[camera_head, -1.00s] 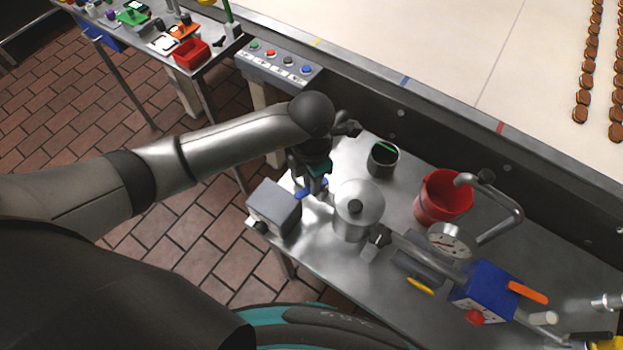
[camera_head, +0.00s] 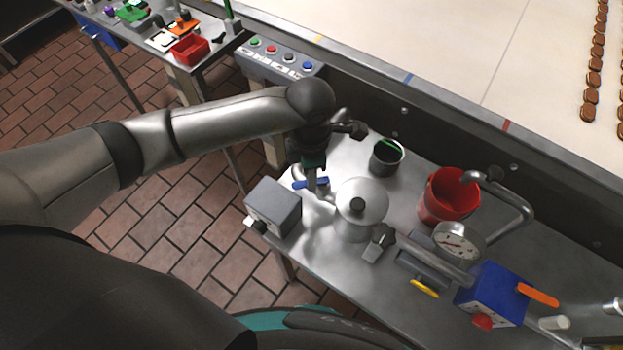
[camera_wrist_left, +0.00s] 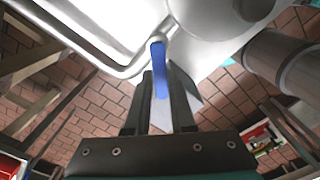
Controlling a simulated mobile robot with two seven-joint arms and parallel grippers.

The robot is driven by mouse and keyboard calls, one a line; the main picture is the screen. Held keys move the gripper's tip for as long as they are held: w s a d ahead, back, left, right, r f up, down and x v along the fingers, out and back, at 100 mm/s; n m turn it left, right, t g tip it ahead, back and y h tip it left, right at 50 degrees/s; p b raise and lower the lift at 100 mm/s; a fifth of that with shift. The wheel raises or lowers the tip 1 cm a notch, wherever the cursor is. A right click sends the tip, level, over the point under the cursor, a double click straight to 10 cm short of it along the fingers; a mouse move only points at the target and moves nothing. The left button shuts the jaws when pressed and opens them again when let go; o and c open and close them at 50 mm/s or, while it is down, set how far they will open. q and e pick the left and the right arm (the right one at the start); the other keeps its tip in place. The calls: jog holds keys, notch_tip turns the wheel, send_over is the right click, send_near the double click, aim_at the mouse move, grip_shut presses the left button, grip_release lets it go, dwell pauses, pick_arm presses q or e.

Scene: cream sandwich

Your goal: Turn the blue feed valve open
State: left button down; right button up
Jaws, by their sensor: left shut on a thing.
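The blue feed valve's handle (camera_head: 302,184) is a short blue lever beside the silver lidded pot (camera_head: 352,221), to its left. In the head view it lies nearly level across the picture. My left gripper (camera_head: 313,180) reaches down over it from above, and its fingers hide part of the lever. In the left wrist view the blue handle (camera_wrist_left: 159,68) stands lengthwise between the two dark fingers of the left gripper (camera_wrist_left: 161,80), which is shut on it. My right gripper is in neither view.
A grey box (camera_head: 273,207) stands just left of the pot. A dark cup (camera_head: 387,158), a red bucket (camera_head: 449,196), a pressure gauge (camera_head: 459,240) and a blue box with an orange lever (camera_head: 493,292) stand to the right. The conveyor's dark side wall runs behind.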

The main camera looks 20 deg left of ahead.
pick_arm(q)
jog(key=shift+w+a+m+b, duration=0.1)
jog(key=shift+w+m+b, duration=0.25)
jog(key=shift+m+b, duration=1.05)
jog(key=shift+w+d+m+b, duration=0.1)
jog(key=shift+w+m+b, duration=0.3)
jog(key=shift+m+b, duration=0.95)
jog(key=shift+w+a+m+b, duration=0.1)
jog(key=shift+w+m+b, duration=0.25)
jog(key=shift+m+b, duration=1.05)
jog(key=shift+m, duration=0.25)
jog(key=c, duration=0.8)
grip_release()
jog(key=shift+o, duration=0.2)
notch_tip(320, 180, up, 15)
jog(key=p, duration=0.1)
jog(key=shift+r, duration=0.15)
